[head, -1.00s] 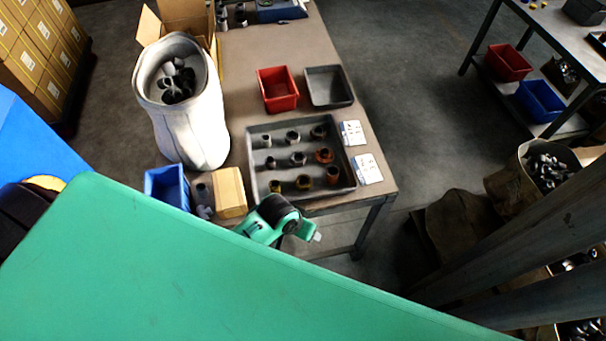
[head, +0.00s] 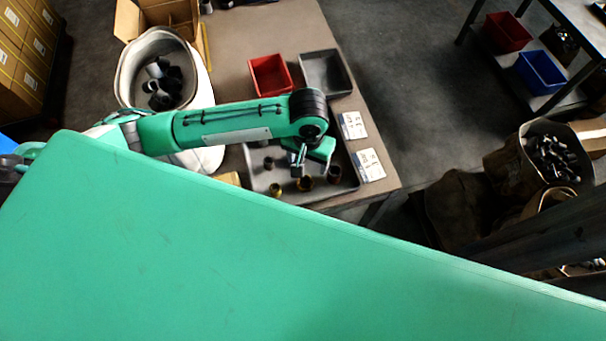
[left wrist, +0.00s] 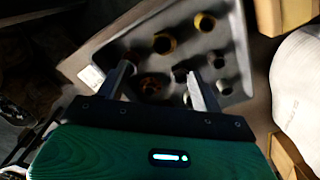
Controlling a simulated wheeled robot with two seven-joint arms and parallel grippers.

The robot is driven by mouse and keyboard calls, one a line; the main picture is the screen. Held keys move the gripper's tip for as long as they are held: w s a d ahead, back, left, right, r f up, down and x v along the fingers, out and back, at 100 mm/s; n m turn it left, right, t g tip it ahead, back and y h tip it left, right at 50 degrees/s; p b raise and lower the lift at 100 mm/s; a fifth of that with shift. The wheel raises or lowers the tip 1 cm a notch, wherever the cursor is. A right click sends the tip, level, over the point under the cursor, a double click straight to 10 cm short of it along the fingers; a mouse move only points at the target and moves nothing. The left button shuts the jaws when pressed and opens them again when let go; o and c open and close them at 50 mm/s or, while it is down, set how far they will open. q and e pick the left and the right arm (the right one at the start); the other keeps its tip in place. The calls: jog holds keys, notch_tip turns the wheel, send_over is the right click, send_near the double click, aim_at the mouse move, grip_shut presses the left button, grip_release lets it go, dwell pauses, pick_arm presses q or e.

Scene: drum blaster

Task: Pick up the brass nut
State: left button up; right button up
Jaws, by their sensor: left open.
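The grey tray (head: 335,190) on the table holds several round fittings. Two yellowish, brass-coloured pieces stand along its near edge: one brass piece (head: 275,190) to the left and another brass piece (head: 306,184) to its right. They also show in the left wrist view as one yellow ring (left wrist: 164,43) and one yellow-brown ring (left wrist: 205,22). I cannot tell which is the nut. My left gripper (head: 300,168) is over the tray, open and empty, its fingers (left wrist: 160,70) pointing toward the near row. A rusty ring (left wrist: 153,87) lies between the fingers in the wrist picture. My right gripper is not in view.
A red bin (head: 271,76) and an empty grey bin (head: 326,73) stand behind the tray. White cards (head: 353,125) lie at its right. A white sack (head: 205,158) of fittings and an open cardboard box (head: 165,14) are at the left.

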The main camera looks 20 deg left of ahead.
pick_arm(q)
jog(key=p, duration=0.1)
send_over(305, 185)
jog(key=f, duration=0.8)
jog(key=shift+s+d+f, duration=0.1)
jog(key=shift+s+d, duration=0.2)
jog(key=shift+s, duration=0.05)
jog(key=shift+w+a+f+p, duration=0.1)
jog(key=shift+a+f+p, duration=0.05)
jog(key=shift+f+p, duration=0.35)
notch_tip(305, 185, down, 3)
jog(key=shift+w+a+f+p, duration=0.15)
jog(key=shift+f+p, duration=0.05)
jog(key=shift+p, duration=0.3)
jog(key=shift+f, duration=0.5)
jog(key=c, duration=1.2)
